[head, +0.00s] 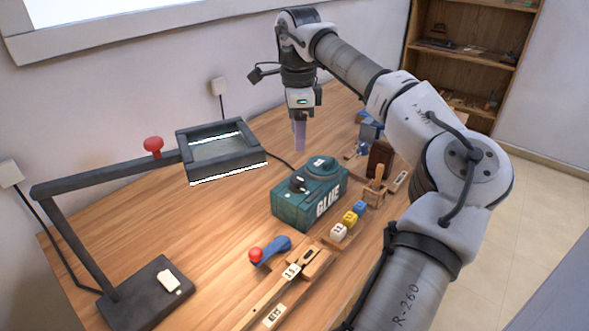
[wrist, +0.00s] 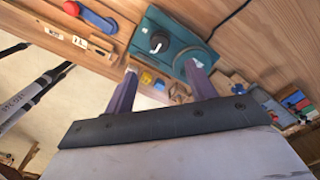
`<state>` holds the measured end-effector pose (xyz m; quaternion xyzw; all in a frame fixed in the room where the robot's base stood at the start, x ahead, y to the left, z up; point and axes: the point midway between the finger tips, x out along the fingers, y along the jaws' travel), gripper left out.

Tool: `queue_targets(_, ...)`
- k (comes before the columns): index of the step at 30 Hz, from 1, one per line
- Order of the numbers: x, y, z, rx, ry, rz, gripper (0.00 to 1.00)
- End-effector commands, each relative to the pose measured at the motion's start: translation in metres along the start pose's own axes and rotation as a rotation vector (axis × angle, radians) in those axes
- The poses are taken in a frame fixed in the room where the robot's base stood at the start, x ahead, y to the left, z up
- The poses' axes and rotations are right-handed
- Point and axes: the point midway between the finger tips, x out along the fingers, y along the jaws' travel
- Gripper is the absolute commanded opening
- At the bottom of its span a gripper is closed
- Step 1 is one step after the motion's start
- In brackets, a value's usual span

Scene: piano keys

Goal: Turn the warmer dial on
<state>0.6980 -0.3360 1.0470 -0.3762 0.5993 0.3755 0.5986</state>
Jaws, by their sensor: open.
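The glue warmer (head: 285,214) is a teal box with GLUE on its front, standing on the wooden workbench. Its black dial (head: 298,184) is on top at the left, beside a round teal lid (head: 321,166). The wrist view shows the warmer (wrist: 143,33) with the dial (wrist: 159,42), which bears a white mark. My gripper (head: 299,149) is in the air above and behind the warmer, pointing down, apart from it. In the wrist view its two purple fingers (wrist: 160,72) are spread with nothing between them. The dial's exact setting is too small to tell.
A black lamp (head: 212,158) with a red knob (head: 153,144) stands at the left. A blue tool with a red ball (head: 270,251) lies in front of the warmer. Small blocks (head: 349,219) and a wooden tool holder (head: 375,190) are at its right.

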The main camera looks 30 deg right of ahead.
Motion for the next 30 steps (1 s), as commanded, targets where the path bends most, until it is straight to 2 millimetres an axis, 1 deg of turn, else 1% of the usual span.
queue_targets(1,0.010,0.001,0.000,-0.001,-0.001,0.004,0.56)
queue_targets(9,0.068,0.001,0.001,-0.001,-0.002,0.004,0.56)
queue_targets(12,0.086,0.001,0.001,-0.001,-0.003,0.003,0.56)
queue_targets(15,0.099,0.001,0.001,-0.001,-0.002,0.002,0.56)
queue_targets(18,0.109,0.001,0.001,0.000,-0.003,0.001,0.56)
queue_targets(21,0.114,0.001,0.001,-0.001,-0.001,0.000,0.56)
queue_targets(29,0.116,0.001,0.001,0.000,-0.001,0.000,0.56)
queue_targets(30,0.116,0.001,0.001,0.000,-0.001,0.000,0.54)
